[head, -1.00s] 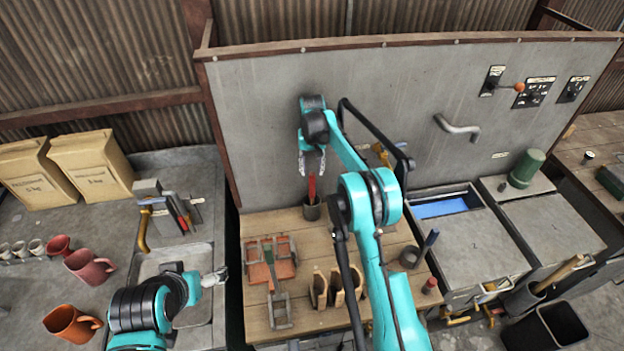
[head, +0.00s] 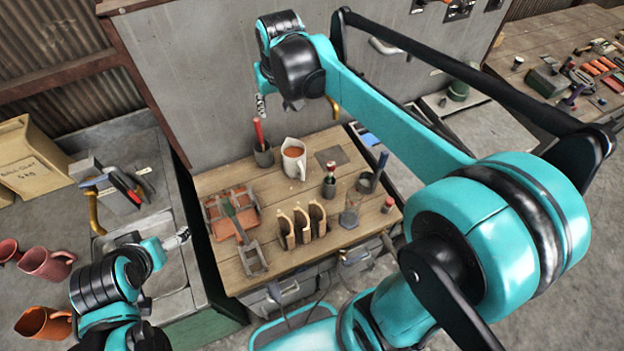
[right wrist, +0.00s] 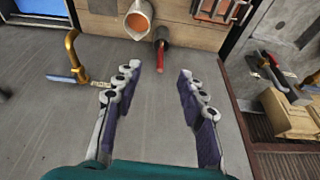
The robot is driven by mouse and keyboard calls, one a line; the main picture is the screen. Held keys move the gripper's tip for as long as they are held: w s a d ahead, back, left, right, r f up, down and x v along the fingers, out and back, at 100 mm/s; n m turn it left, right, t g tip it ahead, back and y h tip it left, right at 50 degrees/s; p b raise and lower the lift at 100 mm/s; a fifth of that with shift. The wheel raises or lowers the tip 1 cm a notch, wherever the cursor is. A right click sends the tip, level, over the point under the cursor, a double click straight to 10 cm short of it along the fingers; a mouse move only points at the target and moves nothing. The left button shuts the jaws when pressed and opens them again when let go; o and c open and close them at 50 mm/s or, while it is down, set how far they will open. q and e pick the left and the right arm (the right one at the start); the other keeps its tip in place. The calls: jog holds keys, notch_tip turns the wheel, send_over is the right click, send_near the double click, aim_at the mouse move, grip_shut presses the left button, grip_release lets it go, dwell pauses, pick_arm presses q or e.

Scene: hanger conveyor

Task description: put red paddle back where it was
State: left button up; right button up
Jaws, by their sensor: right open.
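The red paddle (head: 258,132) stands upright in a dark cup (head: 263,155) at the back left of the wooden bench; its lower part is hidden inside the cup. In the right wrist view the red paddle (right wrist: 161,56) and the cup (right wrist: 161,35) show beyond the fingertips, apart from them. My right gripper (head: 261,104) is above the paddle, partly hidden by its own wrist; in the right wrist view its jaws (right wrist: 158,75) are open and empty. My left gripper (head: 183,237) hangs over the sink at the left, small, its jaws unclear.
A white pitcher (head: 293,158) stands right of the cup. A bottle (head: 329,182), wooden holder (head: 302,225) and reddish tray (head: 232,208) share the bench (head: 215,182). A grey panel (head: 190,80) rises behind. Mugs (head: 45,264) stand at the left.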

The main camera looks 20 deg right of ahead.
jog(key=s+f+t, duration=0.1)
jog(key=s+f, duration=0.2)
jog(key=s, duration=0.7)
jog(key=s+f+t, duration=0.2)
jog(key=s+f, duration=0.2)
jog(key=s, duration=0.6)
jog(key=shift+d+n, duration=0.4)
notch_tip(320, 180, down, 22)
jog(key=b, duration=2.2)
